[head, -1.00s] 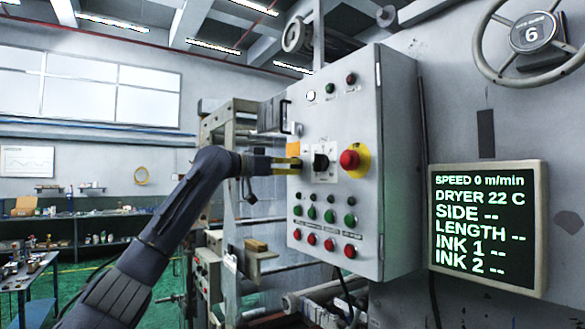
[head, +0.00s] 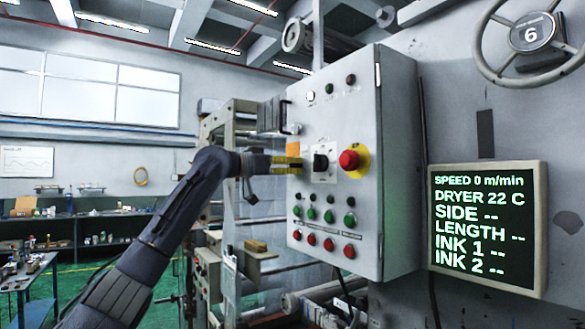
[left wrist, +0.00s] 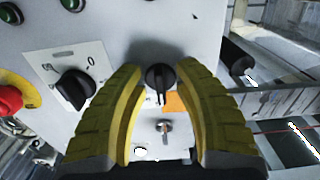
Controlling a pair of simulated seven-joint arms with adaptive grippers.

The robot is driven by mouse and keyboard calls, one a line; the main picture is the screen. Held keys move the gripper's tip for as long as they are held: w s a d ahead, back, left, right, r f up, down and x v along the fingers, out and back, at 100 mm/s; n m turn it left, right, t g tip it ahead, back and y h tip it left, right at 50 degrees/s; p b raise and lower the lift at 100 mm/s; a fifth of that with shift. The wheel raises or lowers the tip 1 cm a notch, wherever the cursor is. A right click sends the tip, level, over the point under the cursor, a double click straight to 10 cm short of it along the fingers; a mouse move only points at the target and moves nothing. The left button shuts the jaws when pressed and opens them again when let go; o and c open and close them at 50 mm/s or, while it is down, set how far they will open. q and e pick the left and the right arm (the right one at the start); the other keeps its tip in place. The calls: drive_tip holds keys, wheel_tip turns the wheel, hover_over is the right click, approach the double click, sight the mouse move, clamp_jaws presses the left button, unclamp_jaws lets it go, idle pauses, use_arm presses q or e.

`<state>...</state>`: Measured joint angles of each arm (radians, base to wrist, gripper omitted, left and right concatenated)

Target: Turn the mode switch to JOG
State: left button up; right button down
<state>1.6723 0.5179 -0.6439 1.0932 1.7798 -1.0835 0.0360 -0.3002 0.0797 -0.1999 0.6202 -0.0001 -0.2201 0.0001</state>
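A grey control panel (head: 335,100) carries two black rotary knobs. One knob (head: 321,161) sits on a white plate beside the red emergency button (head: 349,159); in the left wrist view this knob (left wrist: 75,88) has a "0" mark. The other black knob (left wrist: 160,78) is between the yellow fingers of my left gripper (left wrist: 160,70); in the head view the gripper (head: 298,165) hides it. The fingers are apart, with a gap visible on both sides of this knob. I cannot read any JOG label or tell which knob is the mode switch. My right gripper is not in view.
Rows of green buttons (head: 329,216) and red buttons (head: 329,244) lie below on the panel. An orange label (left wrist: 175,102) and a key switch (left wrist: 163,127) are near the fingers. A screen (head: 487,228) reads speed 0 m/min. A handwheel (head: 487,62) is at upper right.

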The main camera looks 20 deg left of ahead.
use_arm(q)
drive_tip(key=v, duration=1.2)
idle(0.5)
